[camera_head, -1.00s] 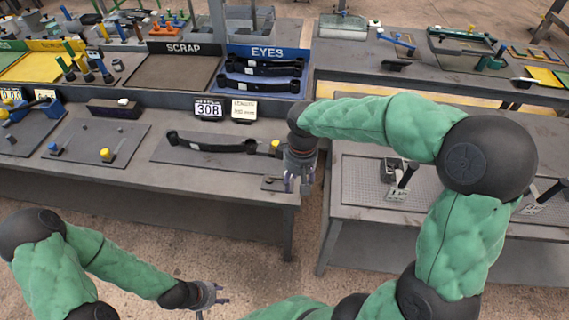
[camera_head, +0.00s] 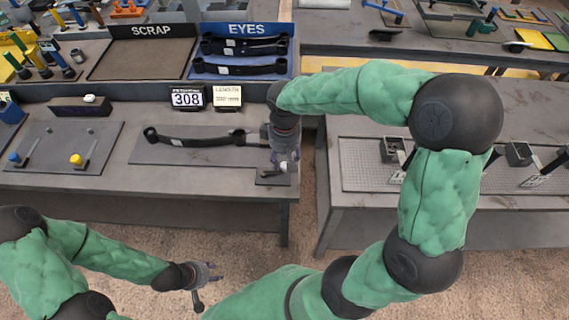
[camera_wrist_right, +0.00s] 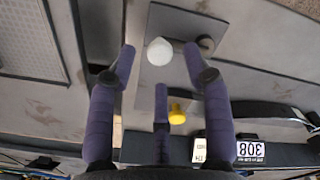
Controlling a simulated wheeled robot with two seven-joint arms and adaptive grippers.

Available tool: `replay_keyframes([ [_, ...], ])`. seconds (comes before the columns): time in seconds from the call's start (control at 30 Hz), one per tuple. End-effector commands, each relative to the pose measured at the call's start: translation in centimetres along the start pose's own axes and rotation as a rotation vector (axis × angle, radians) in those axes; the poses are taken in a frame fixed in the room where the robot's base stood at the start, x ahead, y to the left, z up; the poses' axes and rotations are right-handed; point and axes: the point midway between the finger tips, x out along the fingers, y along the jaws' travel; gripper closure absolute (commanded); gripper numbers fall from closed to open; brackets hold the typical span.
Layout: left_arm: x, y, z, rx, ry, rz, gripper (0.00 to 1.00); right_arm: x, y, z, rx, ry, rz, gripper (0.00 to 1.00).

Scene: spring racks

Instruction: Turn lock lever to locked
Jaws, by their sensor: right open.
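A small lever with a white knob (camera_wrist_right: 160,51) and a grey round pivot (camera_wrist_right: 205,43) sits on a dark plate at the right front of the left bench. In the head view the white knob (camera_head: 284,166) shows just below my right gripper (camera_head: 285,160). In the right wrist view the knob lies between the spread purple fingers (camera_wrist_right: 160,75), with no visible contact. My right gripper is open and empty. A yellow knob (camera_wrist_right: 177,115) shows beyond it by the middle finger. My left gripper (camera_head: 208,285) hangs in front of the bench, fingers apart and empty.
A dark leaf spring (camera_head: 195,138) lies on a grey plate left of my right gripper. Behind are the 308 sign (camera_head: 187,98) and the blue EYES tray (camera_head: 240,75). A gap separates this bench from the right bench (camera_head: 390,210).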

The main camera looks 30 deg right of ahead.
Motion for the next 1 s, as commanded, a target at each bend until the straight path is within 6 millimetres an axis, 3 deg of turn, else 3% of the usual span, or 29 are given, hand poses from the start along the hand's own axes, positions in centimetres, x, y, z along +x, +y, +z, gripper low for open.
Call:
replay_keyframes([
  [0.2,0.8,-0.3,0.0,0.0,0.0,0.0,0.6,2.3,0.0,0.0,0.001,0.0,0.0,0.5],
  [0.57,0.8,-0.3,-0.1,0.0,0.0,0.0,0.6,2.7,0.0,0.0,0.001,0.001,0.0,0.5],
  [0.77,0.8,-0.3,-0.1,0.0,0.0,0.0,0.6,2.7,0.0,0.0,0.001,0.001,0.0,1.0],
  [1.0,0.8,-0.3,-0.1,0.0,0.0,0.0,0.6,2.7,0.0,0.0,-0.002,0.001,0.0,1.0],
])
